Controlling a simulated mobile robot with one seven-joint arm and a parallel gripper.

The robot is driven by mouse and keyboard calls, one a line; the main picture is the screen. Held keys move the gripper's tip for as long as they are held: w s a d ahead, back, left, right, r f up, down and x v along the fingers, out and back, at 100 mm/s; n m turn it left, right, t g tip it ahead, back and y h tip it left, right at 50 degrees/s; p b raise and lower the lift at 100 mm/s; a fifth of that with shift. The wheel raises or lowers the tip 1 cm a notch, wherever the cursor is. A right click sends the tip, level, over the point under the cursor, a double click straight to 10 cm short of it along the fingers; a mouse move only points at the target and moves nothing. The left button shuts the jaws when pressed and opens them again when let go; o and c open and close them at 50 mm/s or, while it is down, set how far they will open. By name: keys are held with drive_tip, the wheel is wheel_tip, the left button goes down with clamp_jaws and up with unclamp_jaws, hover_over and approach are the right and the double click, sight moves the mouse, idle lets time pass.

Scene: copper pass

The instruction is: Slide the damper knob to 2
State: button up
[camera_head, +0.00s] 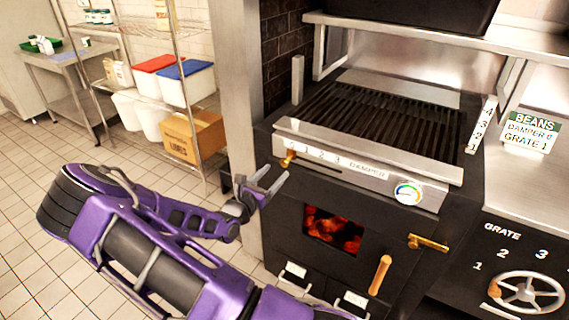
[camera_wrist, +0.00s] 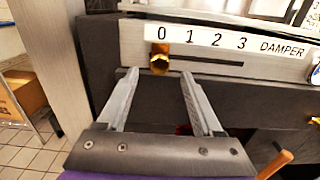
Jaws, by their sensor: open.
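The damper knob (camera_wrist: 159,63) is a small brass knob under a white strip marked 0, 1, 2, 3 and DAMPER (camera_wrist: 230,40). In the wrist view it sits below the 0, at the left end of its slot. In the head view the knob (camera_head: 288,159) shows at the left end of the oven's front panel. My gripper (camera_wrist: 160,75) is open and empty in the wrist view, its fingertips just short of and below the knob, on either side of it. In the head view my gripper (camera_head: 279,175) is just below the knob.
The black oven has a glowing window (camera_head: 333,231), a brass latch (camera_head: 428,242) and a wooden handle (camera_head: 380,275). A round gauge (camera_head: 408,192) sits right of the strip. A steel post (camera_head: 232,110) stands close left. A sign (camera_head: 530,132) reads BEANS, DAMPER 0, GRATE 1.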

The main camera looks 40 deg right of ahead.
sight(284, 163)
drive_tip(key=x, duration=0.6)
drive_tip(key=shift+w+d, duration=0.15)
drive_tip(key=shift+d, duration=0.2)
clamp_jaws()
idle(1.1)
